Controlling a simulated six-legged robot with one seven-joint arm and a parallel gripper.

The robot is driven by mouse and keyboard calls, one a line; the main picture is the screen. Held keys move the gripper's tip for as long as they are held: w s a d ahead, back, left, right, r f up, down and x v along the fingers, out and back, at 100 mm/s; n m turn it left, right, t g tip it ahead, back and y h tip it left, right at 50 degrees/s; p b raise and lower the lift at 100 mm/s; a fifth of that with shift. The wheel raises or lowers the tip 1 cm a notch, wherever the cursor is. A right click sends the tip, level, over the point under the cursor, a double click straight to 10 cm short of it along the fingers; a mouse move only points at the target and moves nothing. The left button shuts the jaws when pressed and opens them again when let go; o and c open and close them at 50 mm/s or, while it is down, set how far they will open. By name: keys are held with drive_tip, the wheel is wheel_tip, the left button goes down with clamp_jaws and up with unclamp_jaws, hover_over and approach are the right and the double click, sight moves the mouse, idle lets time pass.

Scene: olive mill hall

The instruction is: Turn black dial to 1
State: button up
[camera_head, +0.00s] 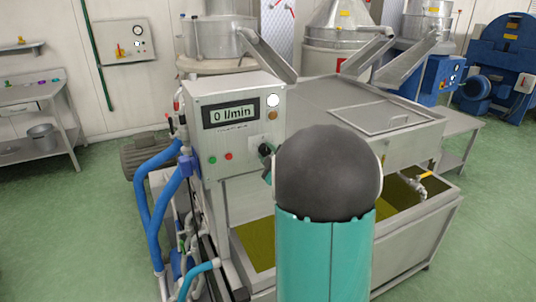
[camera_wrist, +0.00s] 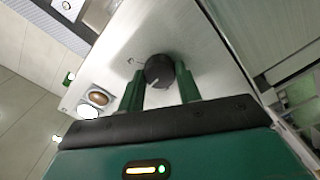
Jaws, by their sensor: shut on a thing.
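The black dial (camera_wrist: 159,70) is on the face of a grey control box (camera_head: 205,147). In the wrist view it is a round knob with a pale pointer line on it. My gripper (camera_wrist: 160,83) has its two green fingers on either side of the dial, shut on it. In the head view the dial (camera_head: 265,149) shows only in part beside my arm, which hides much of the area. The display (camera_head: 231,114) on the box reads 0 l/min. The scale marks around the dial are too small and too hidden to read.
A red button (camera_head: 228,156) and a green button (camera_head: 212,160) sit left of the dial, below the display. Blue hoses (camera_head: 160,195) run down the left of the box. A metal tank (camera_head: 408,235) with greenish liquid stands behind my arm. Green floor is open at the left.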

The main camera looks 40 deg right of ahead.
drive_tip(key=n, duration=0.6)
drive_tip(key=shift+n, duration=0.3)
drive_tip(key=n, duration=0.5)
drive_tip(key=shift+f, duration=0.1)
drive_tip(key=o, duration=1)
drive_tip(key=shift+s, duration=0.1)
drive_tip(key=v, duration=1.3)
drive_tip(key=shift+s+a, duration=0.2)
drive_tip(key=shift+s, duration=0.1)
drive_tip(key=shift+w, duration=0.1)
